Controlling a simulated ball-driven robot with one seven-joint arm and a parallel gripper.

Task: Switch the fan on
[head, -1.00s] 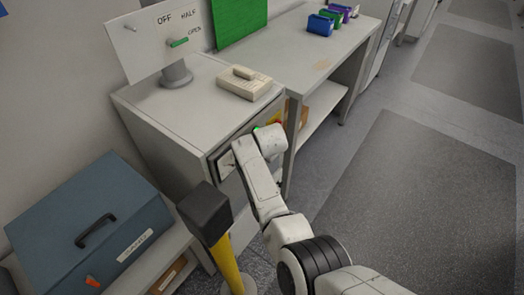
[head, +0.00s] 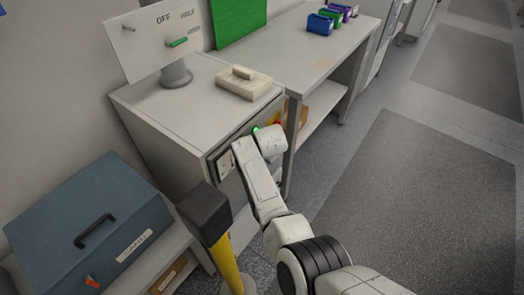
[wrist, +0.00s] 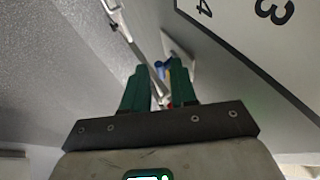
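No fan can be made out for certain. A grey cabinet (head: 160,118) stands at the middle left of the head view. Its front carries a control panel (head: 225,165), largely hidden by my arm. A red button on yellow (head: 278,122) shows beside my wrist. In the wrist view, a white dial plate (wrist: 245,40) with the figures 3 and 4 lies at the upper right. My gripper (wrist: 159,72) has two green fingers, apart, with nothing held between them. Its fingers are hidden in the head view, in front of the cabinet.
A sign plate (head: 160,38) marked OFF and HALF, with a green lever, stands on the cabinet. A beige device (head: 245,84) lies beside it. A blue case (head: 90,215) and a yellow post with a dark top (head: 225,262) are at left. The floor at right is clear.

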